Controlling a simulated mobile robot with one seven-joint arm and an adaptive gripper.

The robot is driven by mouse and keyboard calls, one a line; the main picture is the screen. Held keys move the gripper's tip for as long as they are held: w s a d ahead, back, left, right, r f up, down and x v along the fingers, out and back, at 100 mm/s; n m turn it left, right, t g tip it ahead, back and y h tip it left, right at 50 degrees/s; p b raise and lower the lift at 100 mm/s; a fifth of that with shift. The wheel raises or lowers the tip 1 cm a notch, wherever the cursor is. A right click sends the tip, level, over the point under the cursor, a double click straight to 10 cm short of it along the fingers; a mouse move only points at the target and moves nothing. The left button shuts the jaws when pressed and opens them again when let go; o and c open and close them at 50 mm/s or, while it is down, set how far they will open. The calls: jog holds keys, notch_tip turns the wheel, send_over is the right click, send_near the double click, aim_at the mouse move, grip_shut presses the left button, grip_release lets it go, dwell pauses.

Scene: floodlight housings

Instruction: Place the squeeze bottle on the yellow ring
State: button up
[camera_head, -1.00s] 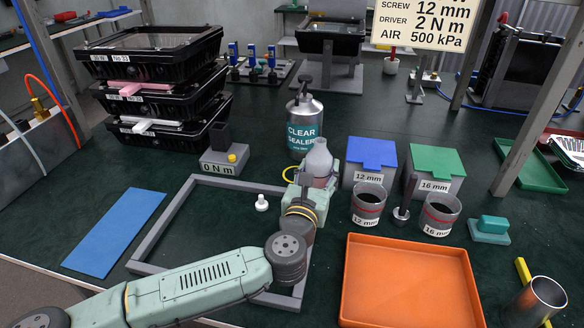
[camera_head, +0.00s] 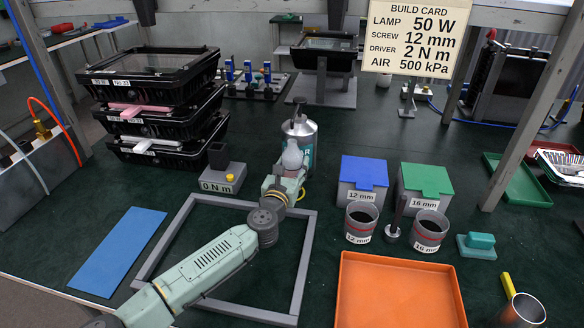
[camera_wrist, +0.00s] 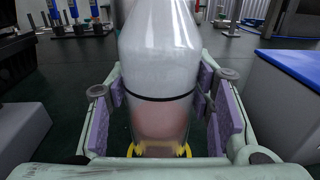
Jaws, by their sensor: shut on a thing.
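The squeeze bottle (camera_wrist: 160,60), pale and translucent with a pinkish lower part and a dark band, stands upright between the purple-padded fingers of my gripper (camera_wrist: 162,108). My gripper is shut on it. In the head view the bottle (camera_head: 292,157) shows above my gripper (camera_head: 284,182), just in front of the sealer can. The yellow ring (camera_wrist: 184,151) shows at the bottle's base in the wrist view, on both sides of it. I cannot tell whether the base touches the ring or hangs above it. The ring's middle is hidden by the bottle.
The sealer can (camera_head: 302,130) stands close behind the bottle. The 0 N m block (camera_head: 222,178) is to the left, the blue-lidded 12 mm box (camera_head: 364,172) to the right. A grey frame (camera_head: 305,262) lies under my arm. An orange tray (camera_head: 400,295) is at front right.

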jog(key=shift+f, duration=0.75)
jog(key=shift+f, duration=0.15)
jog(key=shift+f, duration=0.15)
jog(key=o, duration=1.5)
jog(key=shift+o, duration=0.2)
jog(key=shift+r, duration=0.35)
jog(key=b+v, duration=0.3)
jog(key=v, duration=0.7)
jog(key=shift+s+f, duration=0.15)
jog(key=shift+s, duration=0.15)
jog(key=shift+s+a, duration=0.25)
jog(key=shift+s, duration=0.45)
